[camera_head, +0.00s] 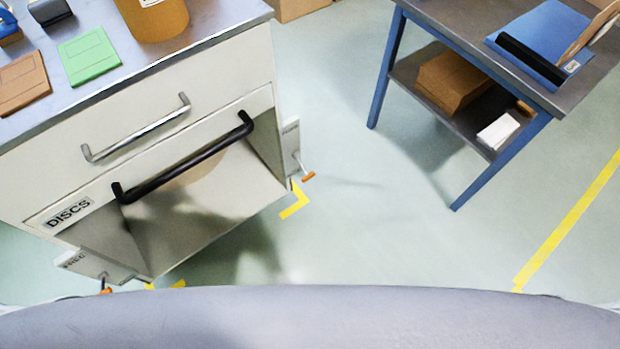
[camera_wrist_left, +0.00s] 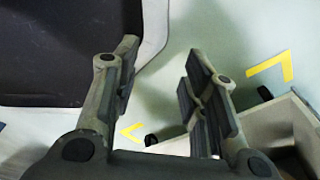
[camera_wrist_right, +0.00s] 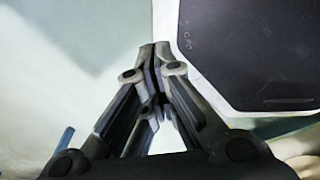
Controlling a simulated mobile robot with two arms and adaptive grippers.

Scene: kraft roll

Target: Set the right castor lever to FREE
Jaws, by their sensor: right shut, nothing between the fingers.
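The right castor lever (camera_head: 308,176) is a thin metal rod with an orange tip. It sticks out low at the right of the white cabinet (camera_head: 250,62), from a pale plate (camera_head: 291,137) whose lettering is too small to read. The left castor lever (camera_head: 104,292) has an orange tip and shows partly at the lower left, beside a plate with lettering (camera_head: 75,262). My left gripper (camera_wrist_left: 162,65) is open and empty, with the cabinet at the lower right of its view. My right gripper (camera_wrist_right: 155,50) is shut and empty over floor. Neither gripper shows in the head view.
Yellow floor marks (camera_head: 295,201) lie beside the cabinet. Floor between cabinet and table is clear.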

